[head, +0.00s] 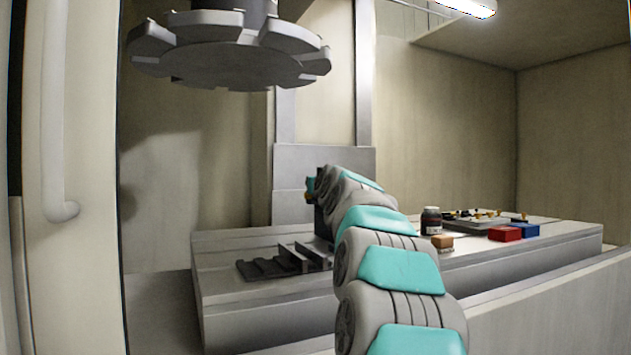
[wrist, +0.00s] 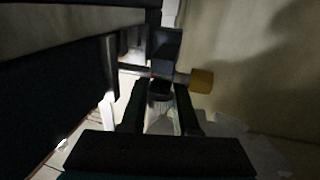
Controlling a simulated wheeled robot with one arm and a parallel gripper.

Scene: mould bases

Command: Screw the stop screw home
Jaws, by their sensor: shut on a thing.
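In the wrist view my gripper (wrist: 162,88) is shut, its two dark fingers on either side of a small greyish piece (wrist: 160,97), which I take to be the stop screw. The picture is dark, so its thread and how deep it sits cannot be told. A dark block (wrist: 164,66) lies just beyond the fingertips. A yellow knob (wrist: 201,81) on a short stem sticks out to the right of the fingertips. In the head view my arm hides most of the gripper and the screw.
A tray (head: 480,226) holds small parts. A large toolhead (head: 230,60) hangs above.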

